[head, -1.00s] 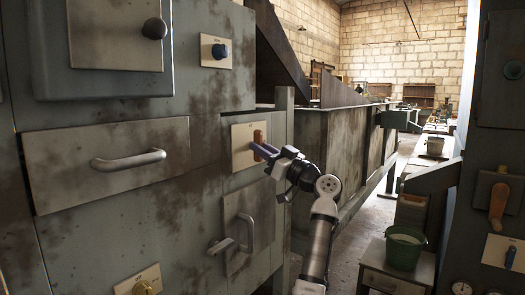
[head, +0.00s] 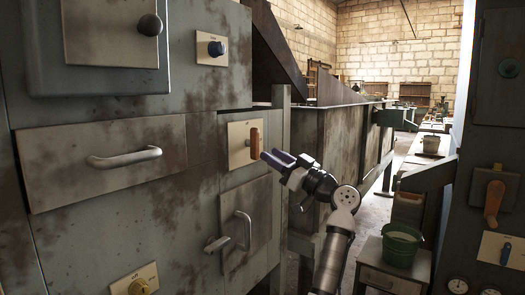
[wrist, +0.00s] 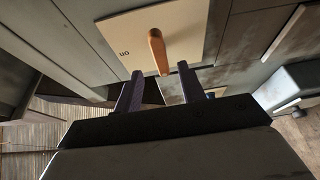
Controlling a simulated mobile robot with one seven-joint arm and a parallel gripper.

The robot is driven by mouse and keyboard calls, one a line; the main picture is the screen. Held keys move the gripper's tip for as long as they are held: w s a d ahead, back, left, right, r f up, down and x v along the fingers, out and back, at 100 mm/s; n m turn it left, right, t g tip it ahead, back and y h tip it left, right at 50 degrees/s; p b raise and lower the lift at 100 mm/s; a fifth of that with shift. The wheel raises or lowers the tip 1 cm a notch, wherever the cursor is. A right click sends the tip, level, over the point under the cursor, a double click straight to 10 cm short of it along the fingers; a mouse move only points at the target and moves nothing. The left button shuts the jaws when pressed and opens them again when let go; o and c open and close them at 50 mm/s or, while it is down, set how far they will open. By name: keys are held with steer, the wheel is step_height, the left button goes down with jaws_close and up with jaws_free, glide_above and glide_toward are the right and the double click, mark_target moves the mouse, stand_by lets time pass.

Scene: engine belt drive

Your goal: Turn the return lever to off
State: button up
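An orange lever (head: 254,142) sits on a cream plate (head: 237,134) on the grey cabinet front. I take it for the return lever; its label is not readable in the head view. The lever stands about upright there. In the wrist view the lever (wrist: 156,45) points toward my gripper from its plate (wrist: 190,32). My gripper (head: 271,158) is just right of and below the lever's lower end. In the wrist view my gripper (wrist: 160,72) is open, with the lever's end in line with the gap between its fingers. I cannot tell whether they touch.
A hatch with a handle (head: 242,229) is below, and a drawer handle (head: 125,158) is at left. At right are a green bucket (head: 402,244) and another orange lever (head: 494,201) on a separate cabinet.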

steer(key=v, duration=0.8)
